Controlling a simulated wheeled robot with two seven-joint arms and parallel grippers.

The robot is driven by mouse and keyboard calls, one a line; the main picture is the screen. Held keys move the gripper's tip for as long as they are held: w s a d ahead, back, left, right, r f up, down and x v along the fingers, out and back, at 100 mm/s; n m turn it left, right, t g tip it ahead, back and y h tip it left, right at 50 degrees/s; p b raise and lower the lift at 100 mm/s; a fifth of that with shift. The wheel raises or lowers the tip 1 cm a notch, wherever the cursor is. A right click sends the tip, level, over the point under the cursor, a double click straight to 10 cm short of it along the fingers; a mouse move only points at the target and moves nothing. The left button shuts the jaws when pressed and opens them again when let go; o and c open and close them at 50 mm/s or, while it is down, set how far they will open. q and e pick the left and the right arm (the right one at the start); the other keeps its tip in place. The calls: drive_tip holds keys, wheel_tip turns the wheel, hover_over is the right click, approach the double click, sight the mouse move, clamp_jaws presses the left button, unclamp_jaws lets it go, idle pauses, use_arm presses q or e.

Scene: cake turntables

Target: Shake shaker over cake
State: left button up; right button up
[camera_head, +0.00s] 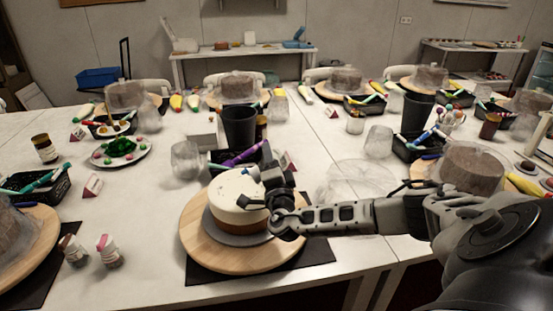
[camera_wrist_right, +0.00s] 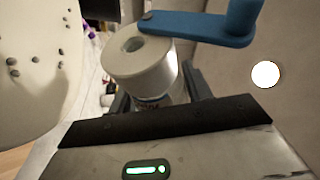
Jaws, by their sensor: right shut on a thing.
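The cake (camera_head: 238,188), cream on top and brown below, sits on a grey board on a round wooden turntable (camera_head: 200,240). My right gripper (camera_head: 272,184) is at the cake's right edge in the head view, shut on a shaker. In the right wrist view the shaker (camera_wrist_right: 140,72) has a round whitish top with a recess; its lower body is partly hidden by the gripper. The pale cake top (camera_wrist_right: 30,75) fills the left of that view, with several dark specks on it. My left gripper is not in view.
Two small shakers (camera_head: 72,249) (camera_head: 109,251) stand left of the turntable. A black cup (camera_head: 239,127) and a tray of pens stand behind the cake. A clear crumpled cover (camera_head: 350,180) lies to the right. A blue part (camera_wrist_right: 205,25) shows in the wrist view.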

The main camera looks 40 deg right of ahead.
sight(256, 165)
drive_tip(key=shift+w+a, duration=0.45)
drive_tip(key=shift+a, duration=0.35)
drive_tip(key=shift+w+a, duration=0.45)
drive_tip(key=shift+a, duration=0.35)
drive_tip(key=shift+a+r+n+t+y, duration=0.15)
drive_tip(key=shift+r+n+t+y, duration=0.15)
drive_tip(key=shift+n, duration=0.3)
drive_tip(key=shift+d+r, duration=0.15)
drive_tip(key=shift+d, duration=0.15)
drive_tip(key=shift+a+f, duration=0.2)
drive_tip(key=shift+a, duration=0.1)
drive_tip(key=shift+w+a+r+n+t, duration=0.1)
drive_tip(key=shift+r+n+t, duration=0.2)
drive_tip(key=shift+n, duration=0.3)
